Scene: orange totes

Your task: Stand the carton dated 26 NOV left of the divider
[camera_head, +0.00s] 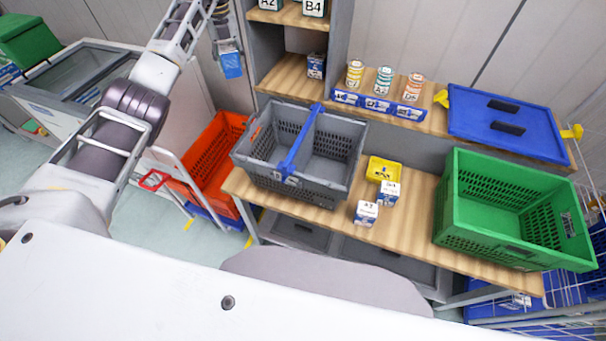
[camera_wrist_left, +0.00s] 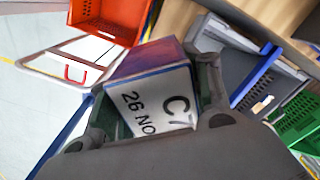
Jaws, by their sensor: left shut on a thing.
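My left gripper (camera_head: 226,42) is shut on a blue and white carton (camera_head: 231,66), held in the air at the upper left, beyond the grey tote. In the left wrist view the carton (camera_wrist_left: 155,97) sits between the fingers (camera_wrist_left: 158,105), its white label reading C7 and 26 NO, the rest hidden. The grey tote (camera_head: 321,188) stands on the wooden bench, with a blue divider (camera_head: 301,143) across it. Both visible compartments look empty. The divider also shows in the left wrist view (camera_wrist_left: 256,76). The carton is clear of the tote. My right gripper is out of view.
Two small cartons (camera_head: 366,213) (camera_head: 389,194) and a yellow bin (camera_head: 384,171) stand right of the tote. A green crate (camera_head: 500,240) is further right. A shelf unit (camera_head: 292,75) rises behind the tote; an orange tote (camera_head: 218,150) is at its left.

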